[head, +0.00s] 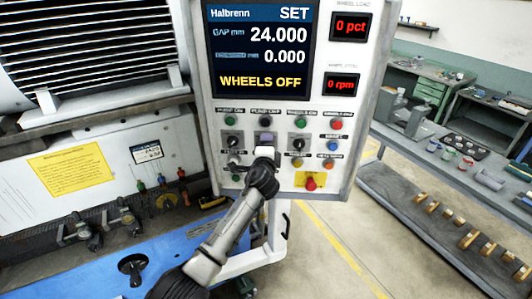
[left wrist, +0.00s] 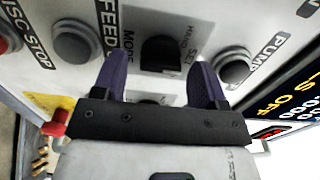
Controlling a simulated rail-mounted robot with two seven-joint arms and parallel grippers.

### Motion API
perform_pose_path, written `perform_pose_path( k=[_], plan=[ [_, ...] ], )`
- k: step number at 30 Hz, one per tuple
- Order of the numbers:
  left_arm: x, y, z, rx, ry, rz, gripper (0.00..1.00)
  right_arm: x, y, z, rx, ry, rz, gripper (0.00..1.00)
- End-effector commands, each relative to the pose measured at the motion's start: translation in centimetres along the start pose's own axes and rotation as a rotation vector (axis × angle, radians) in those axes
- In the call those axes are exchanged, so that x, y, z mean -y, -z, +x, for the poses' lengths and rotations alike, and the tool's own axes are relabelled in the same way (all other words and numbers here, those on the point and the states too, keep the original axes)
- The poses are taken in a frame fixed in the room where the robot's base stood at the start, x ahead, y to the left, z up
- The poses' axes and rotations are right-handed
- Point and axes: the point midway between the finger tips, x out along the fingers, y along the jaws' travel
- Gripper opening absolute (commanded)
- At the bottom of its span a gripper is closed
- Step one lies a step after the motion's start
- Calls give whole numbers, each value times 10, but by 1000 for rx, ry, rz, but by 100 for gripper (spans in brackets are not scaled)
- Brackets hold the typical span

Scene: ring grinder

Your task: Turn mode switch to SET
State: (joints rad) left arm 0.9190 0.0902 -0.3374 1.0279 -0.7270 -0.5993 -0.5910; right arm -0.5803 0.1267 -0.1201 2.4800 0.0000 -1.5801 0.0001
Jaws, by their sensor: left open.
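The mode switch (left wrist: 161,54) is a black knob in the left wrist view, beside the words MODE, SET and HAND. The knob lies between the two purple fingers of my left gripper (head: 265,140), which are open, one on each side with visible gaps. In the head view the gripper is at the middle of the button panel and hides this switch. The machine's screen (head: 258,62) reads SET at the top right, with 24.000, 0.000 and WHEELS OFF below. My right gripper is not in view.
Several coloured buttons surround the gripper on the panel. A red emergency button (head: 311,183) on yellow sits below right. A blue machine bed (head: 85,268) is at lower left. A grey workbench (head: 385,170) with parts stands at the right, beyond clear floor.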

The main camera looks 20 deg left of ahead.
Motion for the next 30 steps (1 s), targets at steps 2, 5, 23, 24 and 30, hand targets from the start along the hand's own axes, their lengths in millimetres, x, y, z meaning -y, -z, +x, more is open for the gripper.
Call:
perform_pose_path(
  k=[2, 5, 23, 24, 30],
  plan=[
    [-1, 0, -3, 0, 0, 1, 66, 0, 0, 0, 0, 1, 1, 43],
    [-2, 0, -9, 0, 1, 0, 66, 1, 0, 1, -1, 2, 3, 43],
    [-2, 0, -100, -2, 2, 0, 66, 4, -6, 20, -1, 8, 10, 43],
    [-2, 0, -105, -1, 1, 0, 66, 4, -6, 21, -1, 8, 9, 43],
    [-1, 0, -126, -1, 0, 0, 66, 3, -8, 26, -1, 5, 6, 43]
  ],
)
